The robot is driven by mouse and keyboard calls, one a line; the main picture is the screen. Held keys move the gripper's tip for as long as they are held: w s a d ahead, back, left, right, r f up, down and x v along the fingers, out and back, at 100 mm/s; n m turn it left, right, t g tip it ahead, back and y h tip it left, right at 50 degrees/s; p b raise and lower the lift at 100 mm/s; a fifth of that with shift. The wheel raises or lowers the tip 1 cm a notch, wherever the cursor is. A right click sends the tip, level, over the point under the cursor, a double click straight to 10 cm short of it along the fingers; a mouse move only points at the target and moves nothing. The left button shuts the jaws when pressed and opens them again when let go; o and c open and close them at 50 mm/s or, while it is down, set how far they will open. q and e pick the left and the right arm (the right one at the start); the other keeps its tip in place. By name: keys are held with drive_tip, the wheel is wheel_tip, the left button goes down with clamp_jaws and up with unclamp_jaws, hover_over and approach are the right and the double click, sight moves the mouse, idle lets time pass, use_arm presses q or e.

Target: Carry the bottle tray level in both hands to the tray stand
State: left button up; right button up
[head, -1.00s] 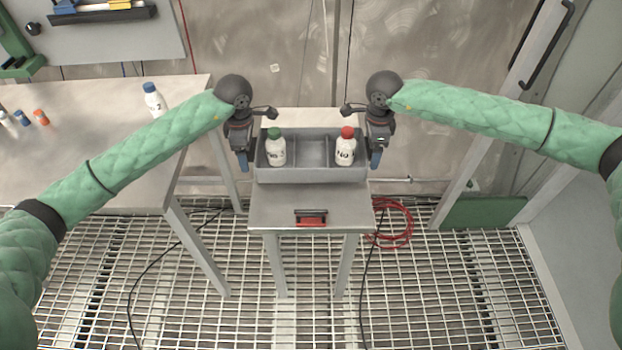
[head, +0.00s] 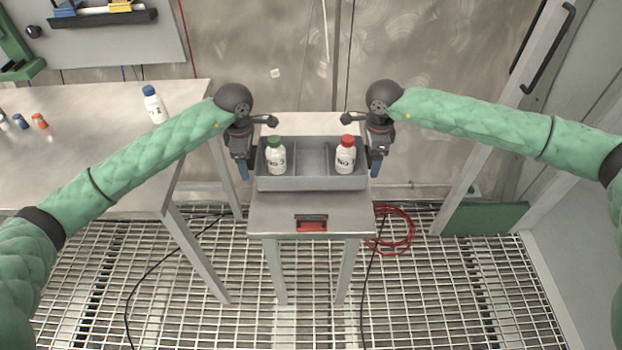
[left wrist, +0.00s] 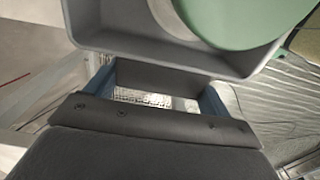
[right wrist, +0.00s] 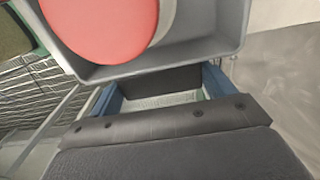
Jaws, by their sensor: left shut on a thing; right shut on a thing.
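The grey bottle tray (head: 312,184) looks level in the head view, over the small stand (head: 270,222). I cannot tell whether it touches the stand top. A green-capped white bottle (head: 276,158) stands upright in its left compartment and a red-capped white bottle (head: 345,158) in its right one. The middle compartment is empty. My left gripper (head: 243,165) is shut on the tray's left end, and my right gripper (head: 376,165) on its right end. The wrist views show the tray wall at the fingers, with the green cap (left wrist: 250,18) and red cap (right wrist: 100,25) close by.
A steel table (head: 90,170) at the left holds a blue-capped bottle (head: 155,104) and several small caps. A red-handled item (head: 311,224) is on the stand's front. A red hose (head: 398,232) lies coiled right of the stand, above the grating floor.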

use_arm(q)
drive_tip(key=shift+f+b, duration=1.65)
drive_tip(key=shift+f, duration=0.15)
use_arm(e)
drive_tip(key=shift+f, duration=1.75)
use_arm(q)
drive_tip(key=o, duration=1.2)
drive_tip(key=shift+c, duration=0.2)
use_arm(e)
drive_tip(key=o, duration=1.2)
drive_tip(key=shift+c, duration=0.2)
use_arm(q)
drive_tip(key=shift+r, duration=0.1)
wheel_tip(320, 180, up, 12)
drive_tip(key=shift+f, duration=0.1)
use_arm(e)
wheel_tip(320, 180, up, 12)
drive_tip(key=shift+f, duration=0.1)
